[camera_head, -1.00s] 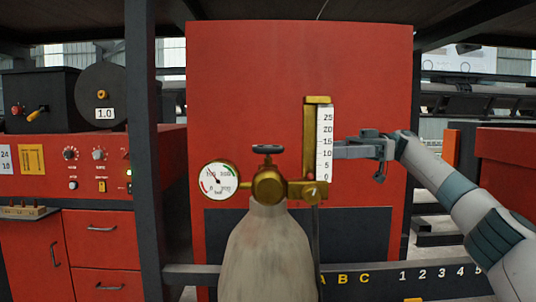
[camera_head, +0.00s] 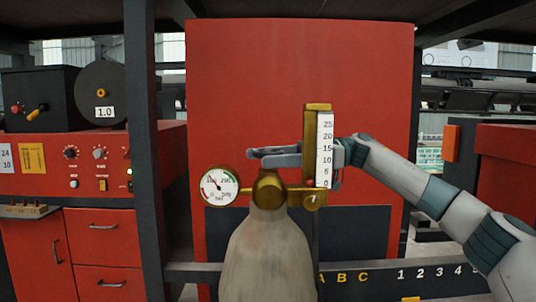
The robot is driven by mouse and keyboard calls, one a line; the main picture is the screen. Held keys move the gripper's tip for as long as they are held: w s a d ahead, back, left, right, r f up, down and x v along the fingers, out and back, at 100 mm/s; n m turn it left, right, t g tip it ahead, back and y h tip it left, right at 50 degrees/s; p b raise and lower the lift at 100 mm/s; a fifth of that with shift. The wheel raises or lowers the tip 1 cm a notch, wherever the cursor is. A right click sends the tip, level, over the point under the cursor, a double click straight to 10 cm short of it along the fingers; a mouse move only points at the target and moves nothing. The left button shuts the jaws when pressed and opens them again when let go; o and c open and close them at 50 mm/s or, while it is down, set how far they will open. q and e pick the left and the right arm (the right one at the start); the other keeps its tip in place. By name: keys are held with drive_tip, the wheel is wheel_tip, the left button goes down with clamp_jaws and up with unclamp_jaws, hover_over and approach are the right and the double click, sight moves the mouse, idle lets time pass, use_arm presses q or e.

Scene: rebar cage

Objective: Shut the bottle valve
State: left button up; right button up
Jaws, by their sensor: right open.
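The gas bottle (camera_head: 268,258) stands upright at bottom centre, grey-beige, with a brass valve body (camera_head: 268,190) on top. A round pressure gauge (camera_head: 220,185) sits on the left of the brass. An upright flow scale (camera_head: 324,150) sits on the right. My right gripper (camera_head: 272,156) comes in from the right, passes behind the flow scale, and has its fingers at the dark valve handwheel above the brass body. It is open. The fingers largely hide the handwheel, so I cannot tell whether they touch it. My left gripper is not in view.
A red panel (camera_head: 260,80) stands behind the bottle. A dark post (camera_head: 145,150) stands to the left, beside a red control cabinet (camera_head: 95,235). A dark rail (camera_head: 440,283) with letters and numbers crosses low. The flow scale stands close to my right gripper.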

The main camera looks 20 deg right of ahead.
drive_tip(key=shift+a, duration=0.15)
drive_tip(key=c, duration=1)
drive_tip(key=shift+m+t, duration=0.3)
drive_tip(key=shift+t, duration=0.1)
drive_tip(key=shift+t, duration=0.4)
drive_tip(key=shift+m+t, duration=0.8)
drive_tip(key=shift+t, duration=0.1)
drive_tip(key=shift+r+m+t+h+p, duration=0.15)
drive_tip(key=shift+m+t+h+p, duration=0.25)
drive_tip(key=shift+m+t+p, duration=0.8)
drive_tip(key=shift+t, duration=0.8)
drive_tip(key=shift+b, duration=0.3)
